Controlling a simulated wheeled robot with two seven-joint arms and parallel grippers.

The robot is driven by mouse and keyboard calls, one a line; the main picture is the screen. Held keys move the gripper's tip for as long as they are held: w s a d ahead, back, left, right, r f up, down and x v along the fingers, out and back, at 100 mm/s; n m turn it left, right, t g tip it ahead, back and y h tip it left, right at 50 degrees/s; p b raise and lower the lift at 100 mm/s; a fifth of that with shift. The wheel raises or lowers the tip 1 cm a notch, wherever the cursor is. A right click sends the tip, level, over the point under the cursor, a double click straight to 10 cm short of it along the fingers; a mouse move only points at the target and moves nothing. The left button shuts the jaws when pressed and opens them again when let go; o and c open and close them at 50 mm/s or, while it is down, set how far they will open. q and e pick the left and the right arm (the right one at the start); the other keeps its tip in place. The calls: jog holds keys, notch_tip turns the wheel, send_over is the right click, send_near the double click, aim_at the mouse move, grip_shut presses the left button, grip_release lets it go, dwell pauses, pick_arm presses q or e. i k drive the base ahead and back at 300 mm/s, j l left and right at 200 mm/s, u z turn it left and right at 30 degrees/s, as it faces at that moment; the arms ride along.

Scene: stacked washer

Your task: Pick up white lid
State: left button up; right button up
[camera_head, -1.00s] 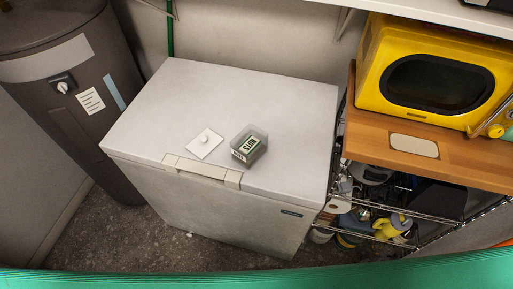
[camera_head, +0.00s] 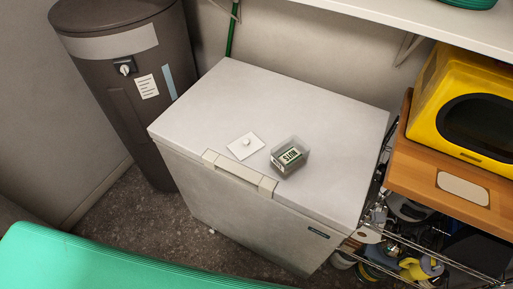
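The white lid (camera_head: 245,145) is a small flat square with a round knob on top. It lies flat on the top of the white chest freezer (camera_head: 290,100), near the front edge and behind the freezer's handle. A small clear box (camera_head: 289,156) with a dark green and white label stands just to its right, apart from it. Neither of my grippers is in view.
A dark grey cylindrical tank (camera_head: 125,80) stands left of the freezer. At right, a wooden shelf (camera_head: 450,180) holds a yellow microwave (camera_head: 465,115), with wire shelves below. A green surface (camera_head: 90,260) fills the lower left. Most of the freezer top is clear.

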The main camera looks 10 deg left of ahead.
aim_at(245, 146)
jog(key=k+j+z, duration=0.1)
jog(key=z, duration=0.25)
jog(key=k+z, duration=0.65)
jog(key=i+j, duration=0.05)
jog(key=i, duration=0.05)
